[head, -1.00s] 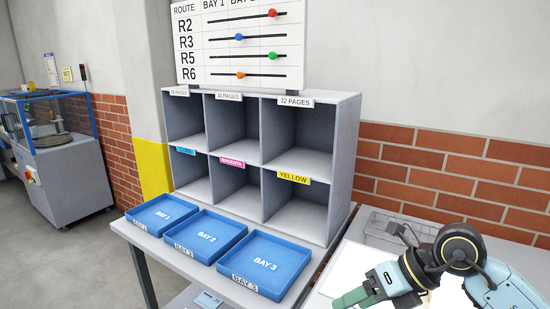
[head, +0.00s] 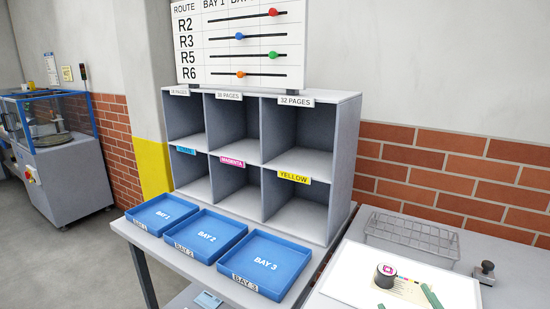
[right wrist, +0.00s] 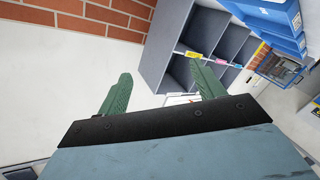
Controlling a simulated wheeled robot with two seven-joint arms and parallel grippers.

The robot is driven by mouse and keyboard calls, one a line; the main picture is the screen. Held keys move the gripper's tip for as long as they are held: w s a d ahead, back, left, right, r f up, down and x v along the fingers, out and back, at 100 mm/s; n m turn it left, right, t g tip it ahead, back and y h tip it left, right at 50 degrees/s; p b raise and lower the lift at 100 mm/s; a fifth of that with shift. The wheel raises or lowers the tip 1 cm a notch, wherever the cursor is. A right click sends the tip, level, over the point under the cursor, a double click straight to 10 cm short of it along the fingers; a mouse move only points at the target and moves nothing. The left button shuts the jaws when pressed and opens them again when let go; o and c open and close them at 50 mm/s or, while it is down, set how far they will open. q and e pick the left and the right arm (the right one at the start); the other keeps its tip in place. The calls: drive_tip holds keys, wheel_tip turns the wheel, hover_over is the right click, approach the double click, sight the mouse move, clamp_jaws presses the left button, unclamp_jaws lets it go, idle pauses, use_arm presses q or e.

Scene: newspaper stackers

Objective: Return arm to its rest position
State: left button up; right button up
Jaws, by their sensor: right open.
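My right gripper (head: 422,302) shows only as green fingertips at the bottom edge of the head view, in front of the white board on the right table. In the right wrist view my right gripper (right wrist: 162,90) has its two green fingers spread apart with nothing between them. The rest of my right arm is out of the head view. My left gripper is not in view.
A grey cubby shelf (head: 345,150) stands behind three blue trays (head: 290,290), all empty. The white board (head: 345,285) holds a black jar (head: 386,280) with a magenta mark. A wire rack (head: 410,236) and a small dark-knobbed object (head: 487,270) are nearby.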

drive_tip(key=s+a+f+m+g+y, duration=0.1)
drive_tip(key=s+f+m+g, duration=0.1)
drive_tip(key=s+f+g, duration=0.65)
drive_tip(key=s+a+f+m+g, duration=0.15)
drive_tip(key=s+f+g, duration=0.35)
drive_tip(key=s+f, duration=0.6)
wheel_tip(320, 180, down, 22)
drive_tip(key=s+d+g, duration=0.1)
drive_tip(key=s, duration=0.2)
drive_tip(key=s+d+f+g+b, duration=0.1)
drive_tip(key=s+d+f, duration=0.2)
drive_tip(key=s+f, duration=1.3)
drive_tip(key=shift+s+f, duration=0.35)
drive_tip(key=shift+f, duration=0.15)
drive_tip(key=shift+g, duration=0.25)
